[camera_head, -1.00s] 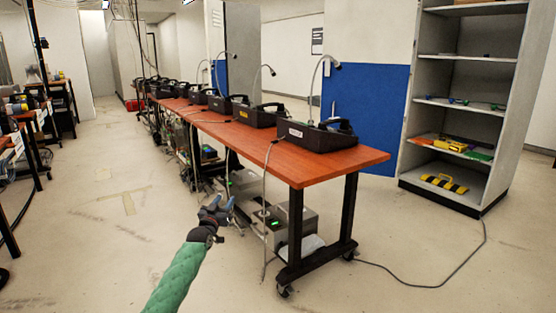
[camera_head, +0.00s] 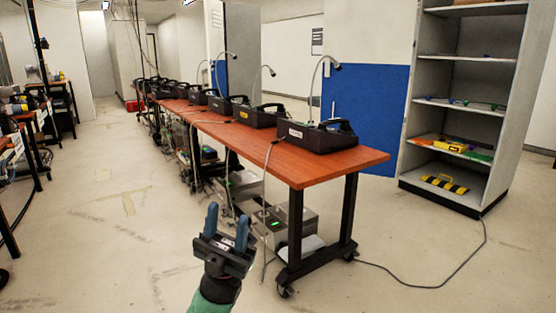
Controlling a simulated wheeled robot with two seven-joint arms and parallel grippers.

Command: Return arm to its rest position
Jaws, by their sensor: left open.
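My left gripper (camera_head: 227,223) shows at the lower middle of the head view, with its two blue-grey fingers apart and nothing between them. Its green-sleeved wrist comes up from the bottom edge. The gripper is in front of the near left side of the wooden table (camera_head: 345,165) and below the level of its top. I cannot tell that it touches anything. My right gripper is not in view.
A grey box (camera_head: 293,218) sits under the table. A grey shelf (camera_head: 480,58) stands at the right, and a cable (camera_head: 440,284) lies on the floor.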

